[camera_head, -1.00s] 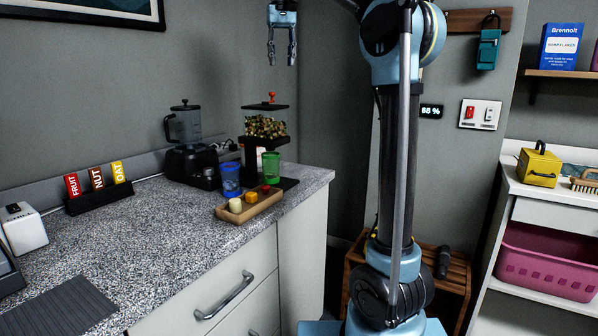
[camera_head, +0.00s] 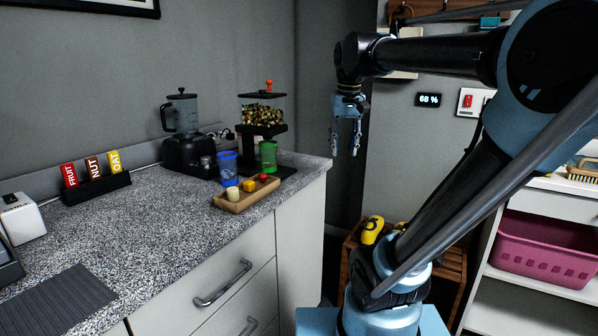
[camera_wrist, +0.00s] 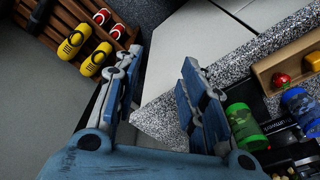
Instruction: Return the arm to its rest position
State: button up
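My gripper (camera_head: 347,140) hangs pointing down in the head view, just to the right of the counter's right end and above its top. Its fingers are apart with nothing between them. The wrist view shows the two blue fingers (camera_wrist: 160,95) spread, with floor and the counter's corner beyond the gap. My arm is folded over at the right of the head view, its forearm running level to the left toward the gripper.
The speckled counter (camera_head: 150,235) holds a blue cup (camera_head: 228,167), a green cup (camera_head: 268,156), a wooden tray (camera_head: 240,206), a blender (camera_head: 183,130) and a dispenser (camera_head: 262,125). A slatted rack (camera_head: 453,262) with yellow shoes (camera_wrist: 75,42) stands low behind my arm. A pink basket (camera_head: 545,248) sits right.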

jog(key=s+d+f, duration=0.2)
jog(key=s+f, duration=0.2)
jog(key=f, duration=0.4)
jog(key=s+d+f, duration=0.2)
jog(key=s+f, duration=0.3)
jog(key=f, duration=0.4)
jog(key=s+d+f+m, duration=0.1)
jog(key=s+d+f, duration=0.1)
jog(key=s+f, duration=0.3)
notch_tip(320, 180, down, 4)
jog(key=shift+r+t, duration=0.25)
jog(key=shift+t, duration=0.15)
jog(key=shift+w+f, duration=0.2)
jog(key=shift+w, duration=0.3)
